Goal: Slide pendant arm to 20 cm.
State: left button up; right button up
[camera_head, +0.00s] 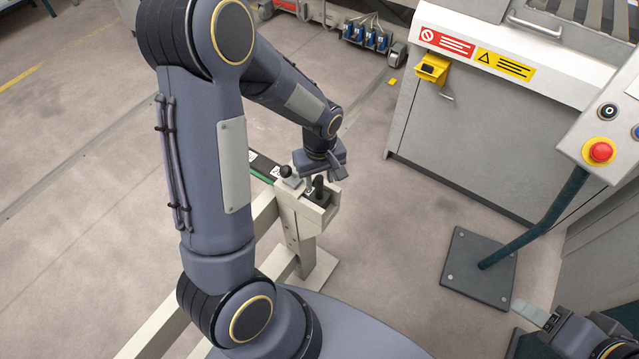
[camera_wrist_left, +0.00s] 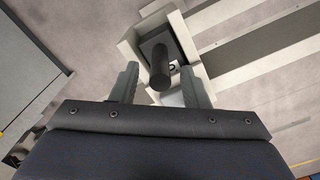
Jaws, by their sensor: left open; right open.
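A beige carriage block (camera_head: 309,207) with an upright black handle (camera_head: 318,187) and a small black ball knob (camera_head: 286,171) sits at the end of a pale beam. A dark strip with white labels and a green edge (camera_head: 262,172) runs along the beam. My left gripper (camera_head: 331,170) is open just above the handle. In the left wrist view, the dark handle (camera_wrist_left: 160,76) shows between the open fingers of the left gripper (camera_wrist_left: 159,67); contact cannot be told. My right gripper (camera_head: 532,313) is partly in view at the lower right, away from the block.
A control pendant with a red button (camera_head: 599,151) stands on a teal pole with a dark base plate (camera_head: 480,268) at right. A grey machine cabinet (camera_head: 480,130) with warning labels stands behind. Open floor (camera_head: 400,220) lies between the block and the base plate.

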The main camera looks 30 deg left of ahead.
aim_at(320, 186)
pick_arm(q)
jog(key=shift+f, duration=1.65)
jog(key=shift+c, duration=0.3)
grip_shut()
